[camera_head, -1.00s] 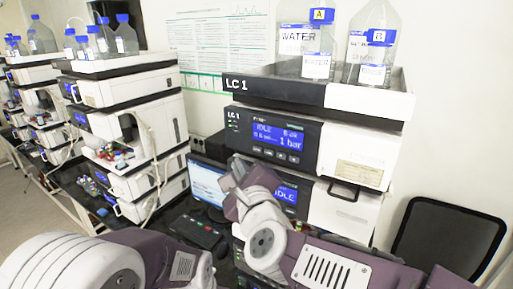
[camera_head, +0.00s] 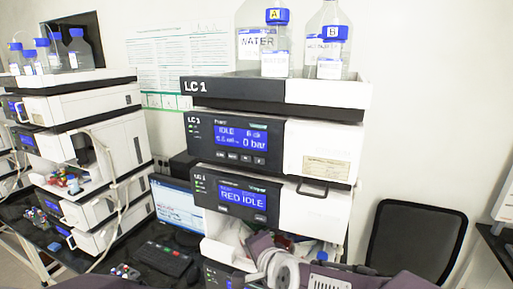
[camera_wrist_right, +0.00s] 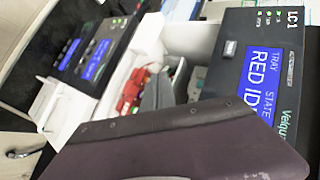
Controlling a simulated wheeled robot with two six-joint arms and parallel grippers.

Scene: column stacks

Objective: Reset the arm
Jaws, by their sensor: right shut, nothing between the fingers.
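My right arm (camera_head: 285,268) shows at the bottom centre of the head view, in front of the lower part of the LC 1 stack (camera_head: 283,91). In the right wrist view the grey fingers of my right gripper (camera_wrist_right: 158,92) are together and empty, partly hidden behind my purple arm cover. They appear in front of the stack's open white section. Only a purple sliver of my left arm shows at the bottom left of the head view; the left gripper is out of view.
Blue-capped bottles (camera_head: 275,45) stand on top of the stack. Red fittings (camera_wrist_right: 133,90) show near the right fingers. A keyboard (camera_head: 163,257) and a monitor (camera_head: 178,206) are left of the stack, a black chair (camera_head: 415,243) right. Another instrument stack (camera_head: 85,100) stands further left.

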